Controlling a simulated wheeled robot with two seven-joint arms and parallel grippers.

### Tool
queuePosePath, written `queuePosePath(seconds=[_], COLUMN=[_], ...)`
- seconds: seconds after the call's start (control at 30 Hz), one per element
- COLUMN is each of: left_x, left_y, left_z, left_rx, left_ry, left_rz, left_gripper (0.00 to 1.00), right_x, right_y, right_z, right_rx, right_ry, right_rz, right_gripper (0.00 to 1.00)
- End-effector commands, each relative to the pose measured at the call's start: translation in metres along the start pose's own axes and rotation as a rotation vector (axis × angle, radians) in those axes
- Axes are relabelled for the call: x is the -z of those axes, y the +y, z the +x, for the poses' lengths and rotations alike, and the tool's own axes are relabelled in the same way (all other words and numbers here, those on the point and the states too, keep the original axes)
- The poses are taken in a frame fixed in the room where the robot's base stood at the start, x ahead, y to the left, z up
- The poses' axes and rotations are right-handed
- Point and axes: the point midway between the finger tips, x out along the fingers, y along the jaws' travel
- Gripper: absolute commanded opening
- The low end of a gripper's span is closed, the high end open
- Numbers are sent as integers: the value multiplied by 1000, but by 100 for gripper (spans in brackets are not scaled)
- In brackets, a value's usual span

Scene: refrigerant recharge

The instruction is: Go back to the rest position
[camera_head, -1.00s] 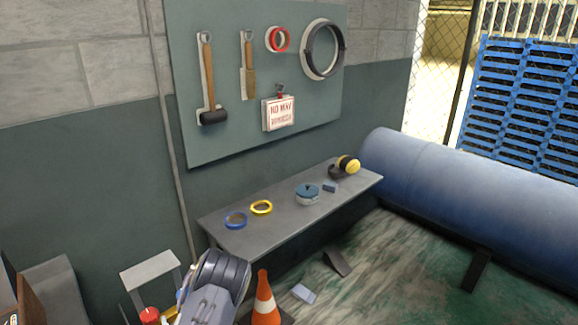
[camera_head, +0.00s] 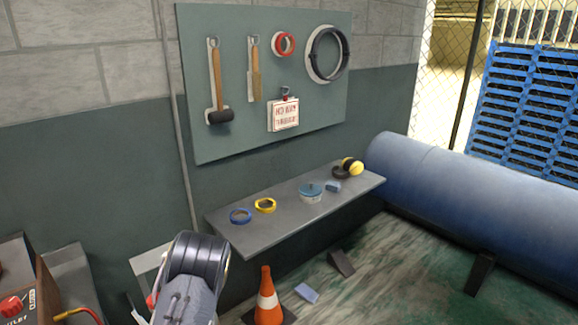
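One of my arm links shows at the bottom, left of the middle, in front of a pale stand. Neither of my grippers is in the picture. A brown box with a red knob (camera_head: 12,306) stands at the lower left edge, with a red and yellow hose (camera_head: 78,312) beside it. The box is cut off by the picture's edge.
A grey shelf (camera_head: 262,236) on the wall holds tape rolls, a round tin and yellow earmuffs (camera_head: 351,166). A pegboard (camera_head: 240,132) hangs above. A traffic cone (camera_head: 267,298) stands on the floor below. A large blue tank (camera_head: 450,180) lies at right.

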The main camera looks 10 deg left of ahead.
Motion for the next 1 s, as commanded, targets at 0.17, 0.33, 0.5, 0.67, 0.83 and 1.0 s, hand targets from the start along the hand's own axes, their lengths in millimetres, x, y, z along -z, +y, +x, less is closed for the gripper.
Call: queuePosePath(seconds=[0.17,0.33,0.5,0.67,0.83,1.0], left_x=[-25,-40,-34,-21,-27,-59], left_y=[41,94,129,116,64,9], left_z=[-1,-28,-89,-153,-210,-246], left_rx=[-276,-666,-1108,-1436,-1660,-1734], left_ry=[-32,-5,145,387,727,1073], left_rz=[-113,-301,-584,-898,-1274,-1614], left_gripper=[70,70,70,70,70,70], right_x=[-2,-5,-9,-12,-15,-18], right_y=[2,5,8,11,14,16], right_z=[5,11,17,24,30,35], right_rx=[0,0,0,0,0,0], right_ry=[0,0,0,0,0,0], right_rz=[0,0,0,0,0,0], right_gripper=[59,59,59,59,59,59])
